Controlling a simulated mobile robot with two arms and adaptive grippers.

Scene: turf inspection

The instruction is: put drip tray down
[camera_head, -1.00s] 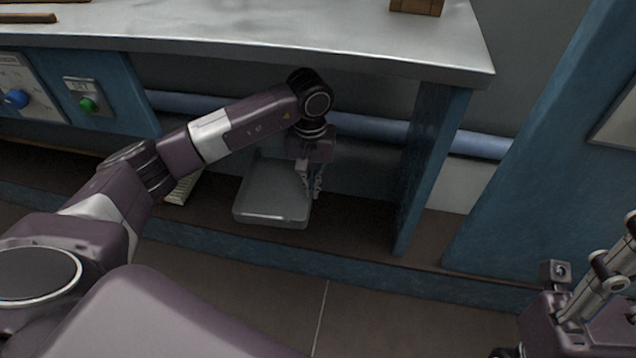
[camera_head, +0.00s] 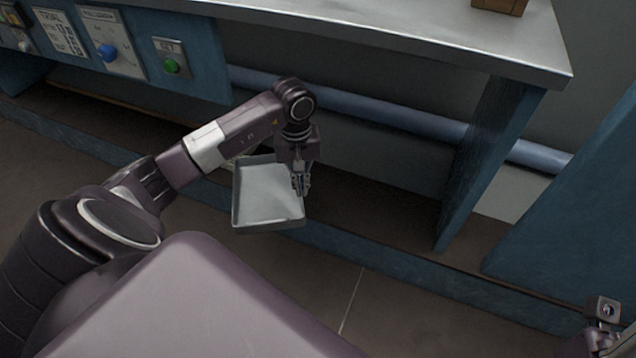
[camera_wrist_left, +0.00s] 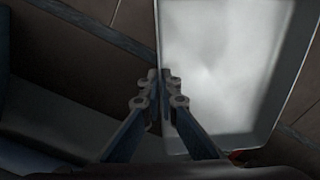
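The drip tray (camera_head: 262,205) is a shallow grey rectangular tray, empty, in the middle of the head view. It is below the bench top, at the front edge of the low shelf, and appears to be held above it. My left gripper (camera_head: 301,186) is at the tray's right wall. In the left wrist view, the two fingers (camera_wrist_left: 160,88) are closed together on the wall of the tray (camera_wrist_left: 225,60). The tray's underside is hidden. My right gripper (camera_head: 604,325) is only partly in view at the bottom right corner, and its fingers are not clear.
The metal bench top (camera_head: 400,45) overhangs the low brown shelf (camera_head: 385,205). A blue support panel (camera_head: 488,150) stands to the right, and a blue pipe (camera_head: 400,112) runs behind. Shelf space right of the tray is clear.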

